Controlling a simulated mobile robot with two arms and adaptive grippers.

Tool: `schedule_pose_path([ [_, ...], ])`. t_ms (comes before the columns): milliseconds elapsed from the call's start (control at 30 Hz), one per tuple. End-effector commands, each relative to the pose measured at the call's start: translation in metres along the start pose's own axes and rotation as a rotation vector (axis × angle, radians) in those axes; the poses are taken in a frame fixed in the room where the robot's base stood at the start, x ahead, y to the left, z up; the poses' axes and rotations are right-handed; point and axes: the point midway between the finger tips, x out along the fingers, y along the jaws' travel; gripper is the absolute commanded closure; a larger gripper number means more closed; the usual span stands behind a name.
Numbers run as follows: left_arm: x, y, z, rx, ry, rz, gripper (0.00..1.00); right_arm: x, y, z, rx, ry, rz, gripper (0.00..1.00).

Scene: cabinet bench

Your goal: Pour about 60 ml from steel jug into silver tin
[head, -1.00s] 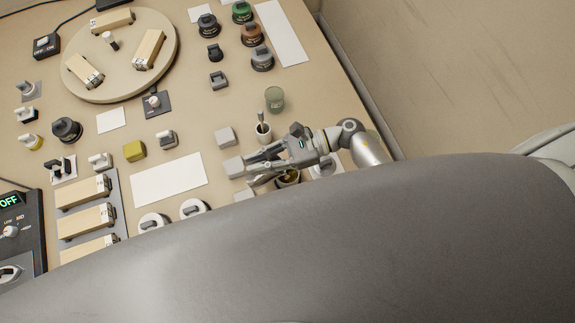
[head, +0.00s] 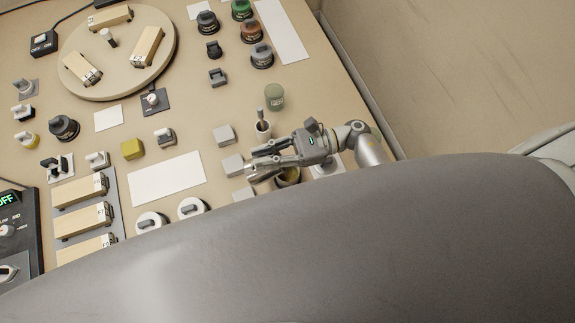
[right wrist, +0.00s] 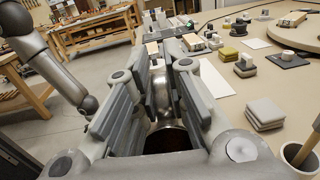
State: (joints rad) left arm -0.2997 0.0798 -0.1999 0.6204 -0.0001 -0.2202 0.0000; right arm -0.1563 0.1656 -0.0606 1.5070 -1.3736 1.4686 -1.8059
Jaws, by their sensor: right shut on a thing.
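My right gripper (head: 252,171) is at the bench's near right, its arm coming in from the right. In the right wrist view its fingers (right wrist: 160,100) are closed around a shiny steel vessel, which I take for the steel jug (right wrist: 161,103); its dark mouth shows below. In the head view the jug is mostly hidden by the fingers. A round open vessel with a yellowish-brown inside (head: 289,178) shows just below the gripper, partly covered; I cannot tell whether it is the silver tin. No pouring stream is visible. My left gripper is out of view.
A small cup with a stick in it (head: 263,131) stands just behind the gripper, and a green glass (head: 274,97) beyond it. Grey blocks (head: 224,135) lie to the left. A white mat (head: 166,180) is bare. A round turntable (head: 117,85) is at the far left.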

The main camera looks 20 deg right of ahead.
Motion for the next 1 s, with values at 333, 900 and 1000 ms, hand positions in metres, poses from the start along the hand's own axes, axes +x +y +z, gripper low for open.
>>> schedule_pose_path([
  [333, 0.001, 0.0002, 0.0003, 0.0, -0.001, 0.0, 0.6, 0.0015, -0.0006, 0.0018, -0.001, -0.017, 0.0, 1.0],
  [900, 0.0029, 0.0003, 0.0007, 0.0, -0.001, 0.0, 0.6, -0.0001, -0.0007, 0.0034, -0.002, -0.051, -0.001, 1.0],
  [1000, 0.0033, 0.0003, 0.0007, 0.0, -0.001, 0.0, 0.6, -0.0006, -0.0006, 0.0038, -0.002, -0.058, 0.0, 1.0],
])
